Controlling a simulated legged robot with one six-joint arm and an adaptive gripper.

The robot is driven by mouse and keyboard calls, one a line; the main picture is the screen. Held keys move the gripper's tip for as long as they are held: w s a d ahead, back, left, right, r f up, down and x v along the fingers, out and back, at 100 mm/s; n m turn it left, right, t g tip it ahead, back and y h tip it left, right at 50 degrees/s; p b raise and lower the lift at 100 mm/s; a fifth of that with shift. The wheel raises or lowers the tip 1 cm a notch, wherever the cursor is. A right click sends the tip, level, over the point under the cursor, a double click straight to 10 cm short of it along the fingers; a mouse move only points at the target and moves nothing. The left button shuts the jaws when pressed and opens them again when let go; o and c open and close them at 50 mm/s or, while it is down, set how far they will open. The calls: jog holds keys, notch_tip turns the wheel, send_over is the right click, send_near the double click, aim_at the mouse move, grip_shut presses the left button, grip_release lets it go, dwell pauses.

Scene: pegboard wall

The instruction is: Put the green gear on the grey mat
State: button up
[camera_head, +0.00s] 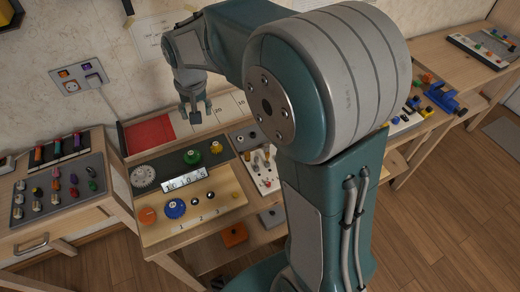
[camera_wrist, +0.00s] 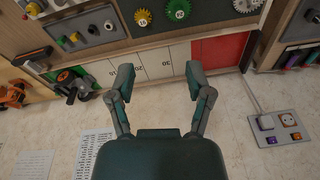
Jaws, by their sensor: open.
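The green gear (camera_head: 192,157) stands on a dark grey strip (camera_head: 170,164) on the workbench, between a pale toothed disc (camera_head: 143,176) and a yellow gear (camera_head: 216,147). The green gear also shows at the top edge of the wrist view (camera_wrist: 178,10), with the yellow gear (camera_wrist: 143,17) left of it. I cannot tell whether this dark strip is the grey mat. My gripper (camera_head: 194,118) is open and empty, behind and above the gears near the wall. In the wrist view its fingers (camera_wrist: 159,78) are spread apart with nothing between them.
A red panel (camera_head: 150,133) and numbered white panels (camera_head: 228,106) lie behind the gears. A numbered white block (camera_head: 185,180) stands in front, with orange (camera_head: 147,215) and blue (camera_head: 175,208) knobs nearby. A grey plate (camera_head: 238,142) with a knob is to the right. My arm hides part of the bench.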

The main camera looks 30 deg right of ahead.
jog(key=s+d+r+n+t, duration=0.1)
jog(key=s+d+r+t, duration=0.1)
jog(key=s, duration=0.9)
jog(key=s+d+r+t, duration=0.1)
jog(key=s+d+r, duration=0.3)
jog(key=s, duration=0.8)
jog(key=shift+s+d+r+n+t, duration=0.25)
jog(key=shift+r+n+t, duration=0.15)
jog(key=shift+r, duration=0.15)
